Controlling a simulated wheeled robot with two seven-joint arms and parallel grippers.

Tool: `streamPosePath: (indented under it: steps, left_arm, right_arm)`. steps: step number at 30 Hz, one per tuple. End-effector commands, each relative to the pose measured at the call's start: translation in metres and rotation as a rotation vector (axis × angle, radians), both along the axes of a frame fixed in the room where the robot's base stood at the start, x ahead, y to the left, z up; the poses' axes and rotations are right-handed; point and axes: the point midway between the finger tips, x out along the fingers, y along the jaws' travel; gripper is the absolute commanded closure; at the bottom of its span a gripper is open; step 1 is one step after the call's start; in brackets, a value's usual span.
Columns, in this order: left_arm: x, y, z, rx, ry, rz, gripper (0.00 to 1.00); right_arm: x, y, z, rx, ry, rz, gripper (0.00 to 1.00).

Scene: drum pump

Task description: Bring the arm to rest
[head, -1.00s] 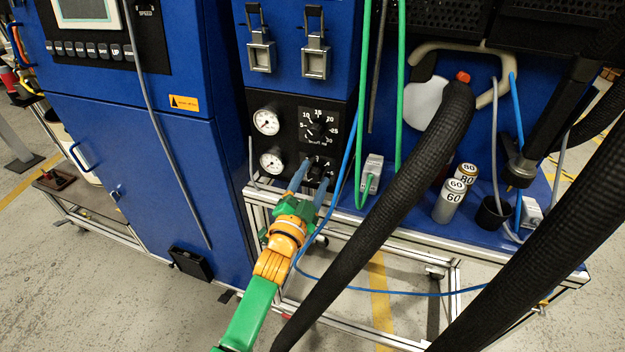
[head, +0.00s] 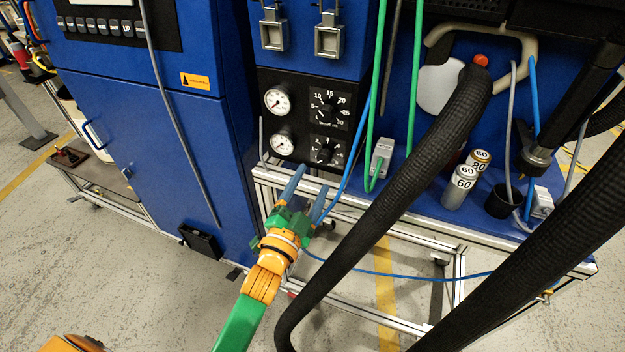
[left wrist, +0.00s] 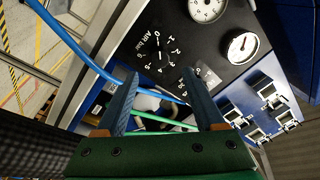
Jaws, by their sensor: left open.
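My left gripper (head: 309,190) is open and empty, with its two blue fingers apart. It hangs in front of and just below the black control panel (head: 302,122), clear of the dials. The panel carries a lower dial knob (head: 324,153) and an upper dial knob (head: 328,110). In the left wrist view my left gripper (left wrist: 160,82) has nothing between its fingers but background hoses and frame. The panel shows beyond the fingers there, with the AIR dial (left wrist: 160,58) near the top. My right gripper is not in view.
Two round gauges (head: 277,102) sit left of the knobs. A thick black hose (head: 400,190) passes close to the right of my left gripper. A thin blue hose (head: 352,160) also runs close by. Floor lies open at left.

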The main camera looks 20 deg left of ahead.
Motion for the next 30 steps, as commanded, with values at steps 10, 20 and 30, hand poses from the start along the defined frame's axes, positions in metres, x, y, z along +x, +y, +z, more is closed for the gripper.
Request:
streamPosePath:
  steps: [10,20,30]
  left_arm:
    - [-0.003,-0.006,-0.048,-0.060,0.162,-0.020,0.30]
    - [-0.206,0.000,-0.304,-0.379,1.130,0.143,0.30]
    - [-0.385,0.032,-0.350,-0.460,1.559,0.411,0.30]
  right_arm:
    - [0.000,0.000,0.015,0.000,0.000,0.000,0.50]
    - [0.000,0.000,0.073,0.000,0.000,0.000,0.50]
    - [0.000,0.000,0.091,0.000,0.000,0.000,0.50]
